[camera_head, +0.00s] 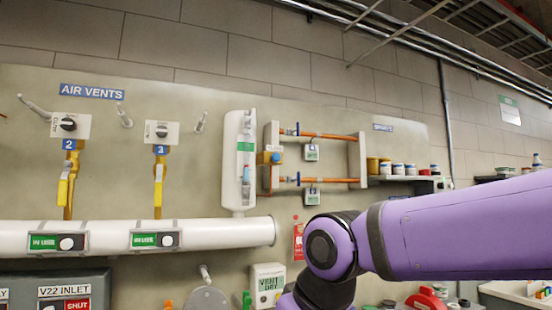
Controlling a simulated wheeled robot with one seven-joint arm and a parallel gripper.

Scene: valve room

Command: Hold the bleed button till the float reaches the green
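A tall white gauge column (229,165) stands on the wall panel at the centre, at the right end of the white pipe. Smaller marks lie lower down. I cannot tell which of these is the float. No bleed button can be made out for certain; a blue and yellow fitting (270,157) sits just right of the column. My purple arm reaches in from the right and bends down at the lower middle. My gripper is out of view.
Under the AIR VENTS sign (91,91), two yellow-handled valves (65,185) (158,180) rise from the white pipe (210,233). Copper pipes (330,181) run right of the column. A shelf with paint pots (398,169) is further right. A red tag (298,240) hangs near my arm.

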